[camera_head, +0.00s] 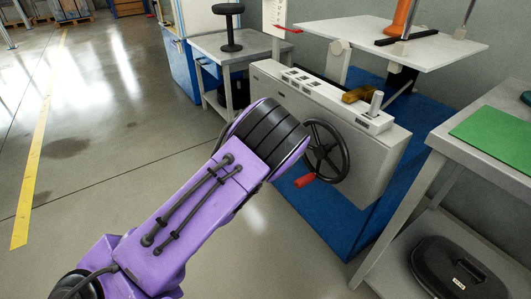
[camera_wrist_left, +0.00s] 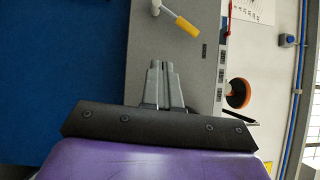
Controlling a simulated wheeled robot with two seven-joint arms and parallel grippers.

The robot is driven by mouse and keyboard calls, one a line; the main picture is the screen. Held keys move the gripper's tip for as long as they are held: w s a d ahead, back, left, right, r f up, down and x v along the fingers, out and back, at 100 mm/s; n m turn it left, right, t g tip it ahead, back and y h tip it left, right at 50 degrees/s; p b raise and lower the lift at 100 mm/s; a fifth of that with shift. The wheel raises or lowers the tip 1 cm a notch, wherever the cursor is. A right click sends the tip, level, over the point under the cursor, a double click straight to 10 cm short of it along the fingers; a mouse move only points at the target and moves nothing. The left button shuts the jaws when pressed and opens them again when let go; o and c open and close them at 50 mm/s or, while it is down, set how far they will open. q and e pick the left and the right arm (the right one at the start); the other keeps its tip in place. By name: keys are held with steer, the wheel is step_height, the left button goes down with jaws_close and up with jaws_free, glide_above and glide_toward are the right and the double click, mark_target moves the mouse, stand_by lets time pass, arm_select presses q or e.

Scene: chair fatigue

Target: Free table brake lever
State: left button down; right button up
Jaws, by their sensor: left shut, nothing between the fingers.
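In the left wrist view, a lever with a yellow grip (camera_wrist_left: 187,26) and a pale metal end stands out over a grey surface. I take it for the brake lever, but cannot make it out in the head view. My left gripper (camera_wrist_left: 164,66) is shut and empty. Its fingertips appear just below the yellow grip in the picture, with a visible gap. In the head view my purple left arm reaches toward the grey-white machine cabinet (camera_head: 374,170), and its gripper is hidden. My right gripper is in neither view.
The cabinet carries a black handwheel (camera_head: 326,151) with a red handle, close beside my arm. A grey bench with a green mat (camera_head: 494,137) stands right, a black case (camera_head: 459,270) below. A white tabletop (camera_head: 390,44) is behind. Open floor lies left.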

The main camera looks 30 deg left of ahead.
arm_select(q)
steer(key=w+a+r+m+t+b, duration=0.1)
steer(key=w+r+m+b, duration=0.1)
steer(key=w, duration=0.5)
steer(key=w+a+r+m+t+h+b, duration=0.1)
steer(key=w+a+r+m+t+b, duration=0.1)
steer(key=w, duration=0.5)
steer(key=shift+w+a+r+m+b, duration=0.25)
steer(key=shift+w+r+m+b, duration=0.1)
steer(key=shift+r+m+b, duration=0.65)
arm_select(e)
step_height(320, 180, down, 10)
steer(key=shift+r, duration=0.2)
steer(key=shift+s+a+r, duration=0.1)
